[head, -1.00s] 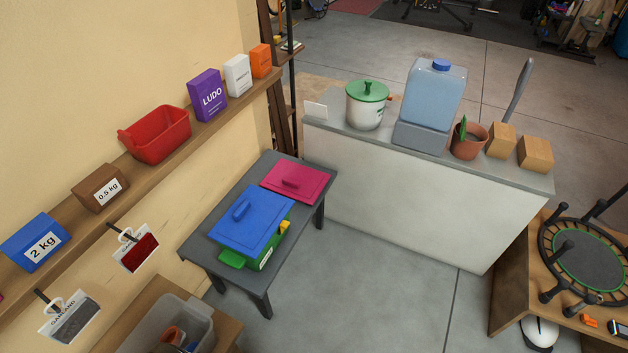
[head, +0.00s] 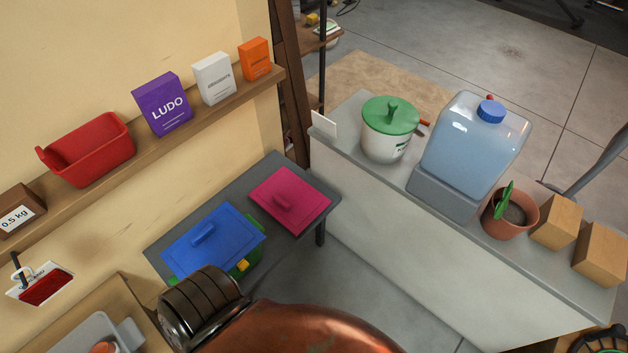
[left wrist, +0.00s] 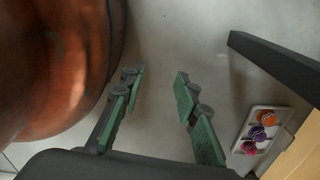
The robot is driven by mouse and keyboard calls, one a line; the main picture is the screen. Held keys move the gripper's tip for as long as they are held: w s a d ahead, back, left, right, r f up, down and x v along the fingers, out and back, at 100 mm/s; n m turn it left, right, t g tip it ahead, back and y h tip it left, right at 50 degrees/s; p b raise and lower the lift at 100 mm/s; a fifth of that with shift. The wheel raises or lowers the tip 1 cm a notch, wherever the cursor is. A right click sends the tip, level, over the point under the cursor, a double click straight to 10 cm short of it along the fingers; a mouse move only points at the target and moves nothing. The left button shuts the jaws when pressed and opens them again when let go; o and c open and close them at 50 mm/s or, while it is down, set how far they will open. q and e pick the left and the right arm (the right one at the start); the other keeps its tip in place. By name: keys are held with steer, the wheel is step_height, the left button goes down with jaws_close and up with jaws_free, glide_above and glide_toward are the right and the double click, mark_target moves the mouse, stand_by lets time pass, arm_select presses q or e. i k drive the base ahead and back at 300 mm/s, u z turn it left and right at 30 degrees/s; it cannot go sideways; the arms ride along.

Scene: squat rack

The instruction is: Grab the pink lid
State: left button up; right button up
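The pink lid (head: 289,200) lies flat on the far end of the dark grey table (head: 262,172). It has a raised handle on top. A blue lid (head: 226,235) sits nearer on the same table, on a green box (head: 254,258) that it mostly covers. My left gripper (left wrist: 158,82) shows in the left wrist view with its green-padded fingers apart and nothing between them, above grey floor. It is not seen in the head view, where a copper-coloured rounded part and a dark ribbed part cover the bottom middle. My right gripper is in neither view.
A white counter (head: 405,270) stands right of the table, bearing a green-lidded pot (head: 388,140), a water jug (head: 475,143) and a plant pot (head: 508,215). A wall shelf at left holds a red basket (head: 90,150) and boxes. In the wrist view, a dark table leg (left wrist: 275,62) is close.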

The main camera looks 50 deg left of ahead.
mark_target(293, 203)
steer(key=i, duration=0.5)
steer(key=u, duration=2.65)
